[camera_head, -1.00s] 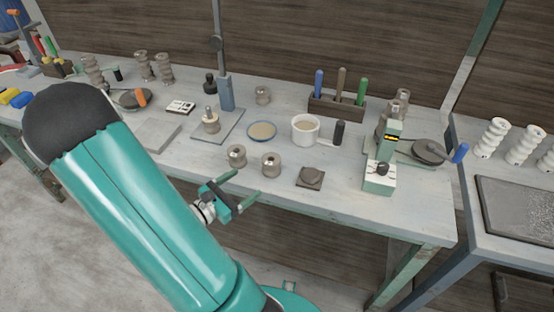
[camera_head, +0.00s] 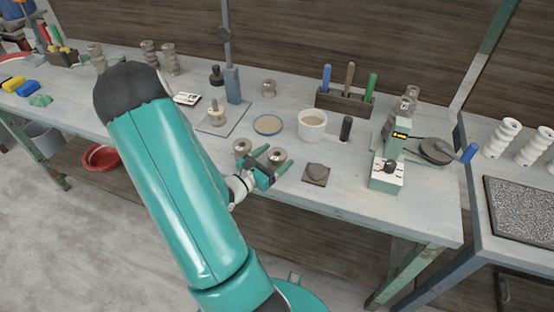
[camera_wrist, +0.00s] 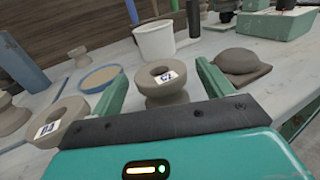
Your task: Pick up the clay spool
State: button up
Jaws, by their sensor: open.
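A grey-brown clay spool (camera_head: 277,152) with a hollow top stands upright near the front edge of the bench. In the wrist view this spool (camera_wrist: 160,97) carries a white label reading what looks like C7. My gripper (camera_head: 268,161) is open, with its green fingers on either side of this spool. In the wrist view my gripper (camera_wrist: 161,70) shows a gap between each finger and the spool. A second, similar spool (camera_head: 242,146) stands just to the left; it also has a label in the wrist view (camera_wrist: 50,128). The spool's base is partly hidden by my gripper in the head view.
A clay lump on a square slab (camera_head: 315,174) lies close on the right. Behind are a blue-rimmed dish (camera_head: 267,124), a white cup (camera_head: 312,126) and a dark cylinder (camera_head: 346,129). A green scale-like device (camera_head: 387,174) stands farther right. Another spool (camera_head: 268,88) stands at the back.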

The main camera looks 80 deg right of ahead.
aim_at(274, 157)
jog(key=x, duration=0.3)
jog(key=c, duration=1.2)
jog(key=shift+r, duration=0.15)
